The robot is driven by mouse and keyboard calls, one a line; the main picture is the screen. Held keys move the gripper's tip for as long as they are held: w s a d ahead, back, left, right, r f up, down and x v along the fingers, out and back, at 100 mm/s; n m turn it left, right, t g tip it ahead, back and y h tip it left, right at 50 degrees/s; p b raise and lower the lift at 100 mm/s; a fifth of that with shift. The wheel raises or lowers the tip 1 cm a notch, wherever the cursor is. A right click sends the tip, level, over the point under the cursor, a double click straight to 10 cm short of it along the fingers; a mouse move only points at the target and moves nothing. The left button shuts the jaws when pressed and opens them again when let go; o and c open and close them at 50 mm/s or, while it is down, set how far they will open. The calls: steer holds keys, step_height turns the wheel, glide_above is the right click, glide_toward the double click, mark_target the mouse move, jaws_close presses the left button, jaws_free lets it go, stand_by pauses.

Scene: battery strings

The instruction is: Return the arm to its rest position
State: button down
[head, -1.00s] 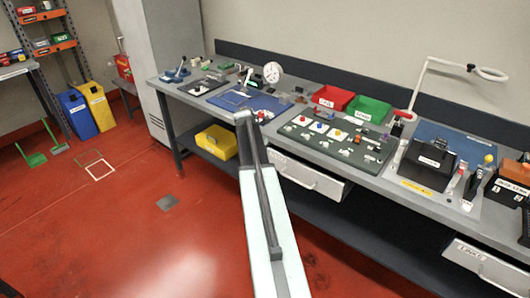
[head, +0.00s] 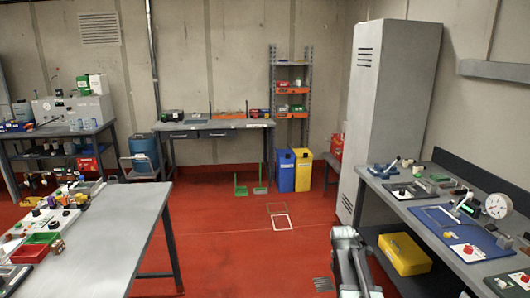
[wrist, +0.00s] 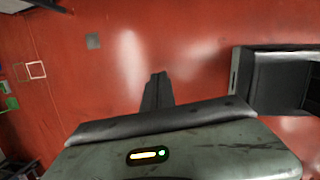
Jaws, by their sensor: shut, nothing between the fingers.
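My arm (head: 350,262) shows at the bottom of the head view, right of centre, folded close to my body and apart from the right bench. In the wrist view my gripper (wrist: 158,76) is shut and empty, its dark fingers together over the red floor. My own body with a small lit indicator fills the bottom of the wrist view. The gripper's fingertips cannot be made out in the head view.
The right bench (head: 395,205) carries a blue mat (head: 455,240) and a dial gauge (head: 497,206); a yellow bin (head: 404,254) sits beneath. A grey table (head: 115,235) stands left. A tall cabinet (head: 385,110) stands behind. The red floor (head: 225,255) between is open.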

steer(key=s+a+m+g+y, duration=0.1)
steer(key=s+a+m+y, duration=0.1)
steer(key=s+a+m, duration=1)
steer(key=a+m, duration=0.4)
steer(key=m, duration=0.3)
steer(key=shift+s+m+g, duration=0.25)
steer(key=shift+m+g, duration=0.05)
steer(key=shift+m, duration=0.1)
